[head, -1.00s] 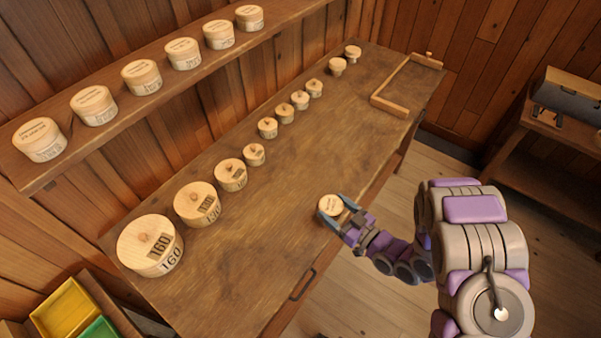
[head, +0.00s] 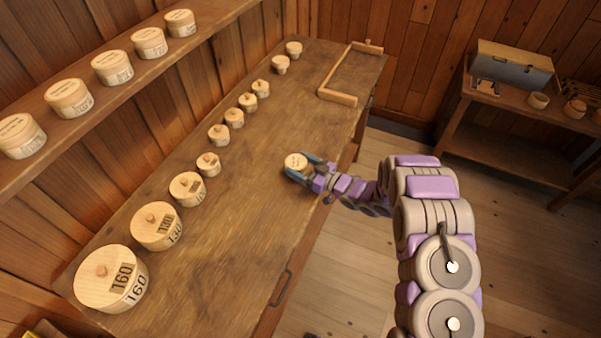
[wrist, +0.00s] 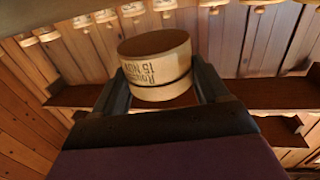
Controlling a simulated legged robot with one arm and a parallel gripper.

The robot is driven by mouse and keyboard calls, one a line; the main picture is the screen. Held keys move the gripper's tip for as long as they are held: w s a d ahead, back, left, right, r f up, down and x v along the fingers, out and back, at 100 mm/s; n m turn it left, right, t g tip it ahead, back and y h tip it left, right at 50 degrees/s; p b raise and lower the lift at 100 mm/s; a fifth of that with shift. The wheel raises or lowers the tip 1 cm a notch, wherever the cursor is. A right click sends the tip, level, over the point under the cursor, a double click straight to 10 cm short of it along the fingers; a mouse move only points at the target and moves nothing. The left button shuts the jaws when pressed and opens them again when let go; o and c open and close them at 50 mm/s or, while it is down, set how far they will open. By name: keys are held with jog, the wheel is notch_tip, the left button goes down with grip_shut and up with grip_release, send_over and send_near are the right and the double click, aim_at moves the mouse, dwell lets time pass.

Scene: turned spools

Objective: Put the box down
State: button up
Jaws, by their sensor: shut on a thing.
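The box (head: 295,161) is a small round wooden one with a pale lid bearing small writing. My gripper (head: 300,168) is shut on it over the right part of the workbench (head: 235,235). In the wrist view the box (wrist: 157,62) sits between the two dark fingers, with printed letters on its side and a dark line around it. From the head view I cannot tell how high it is above the bench top.
A row of round boxes, the largest marked 160 (head: 110,280), runs along the bench's wall side. More boxes stand on the wall shelf (head: 100,105). A wooden frame (head: 338,97) lies at the far end. The bench middle is clear.

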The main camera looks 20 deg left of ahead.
aim_at(305, 174)
jog(key=shift+f+b, duration=0.55)
jog(key=shift+f, duration=1.25)
jog(key=o, duration=1)
jog(key=shift+o, duration=0.2)
jog(key=shift+r, duration=0.1)
jog(key=p+v, duration=0.2)
jog(key=v, duration=1)
